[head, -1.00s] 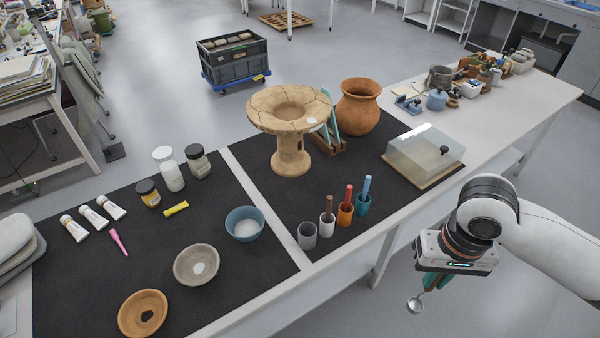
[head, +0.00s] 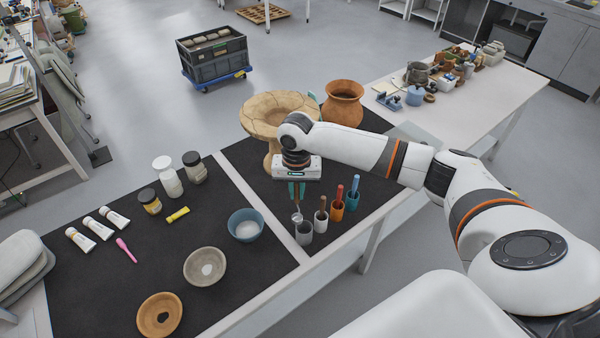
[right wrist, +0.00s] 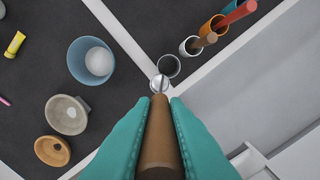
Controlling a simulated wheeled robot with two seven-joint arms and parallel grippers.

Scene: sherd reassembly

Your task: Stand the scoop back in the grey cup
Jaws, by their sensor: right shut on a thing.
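My right gripper (head: 297,190) is shut on the scoop, with its teal fingers on either side of the brown handle. The handle (right wrist: 160,140) fills the middle of the right wrist view. The scoop's metal bowl (head: 297,217) hangs downward, just above and slightly left of the grey cup's rim. The grey cup (head: 304,234) stands upright and looks empty, at the front edge of the mat. In the right wrist view the scoop's tip (right wrist: 159,84) overlaps the near side of the grey cup (right wrist: 168,67). My left gripper is not in view.
Right of the grey cup stand a white cup (head: 320,224), an orange cup (head: 337,212) and a teal cup (head: 352,202), each holding a tool. A blue bowl (head: 245,226) is to the left. A cracked pedestal dish (head: 262,110) stands behind my arm.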

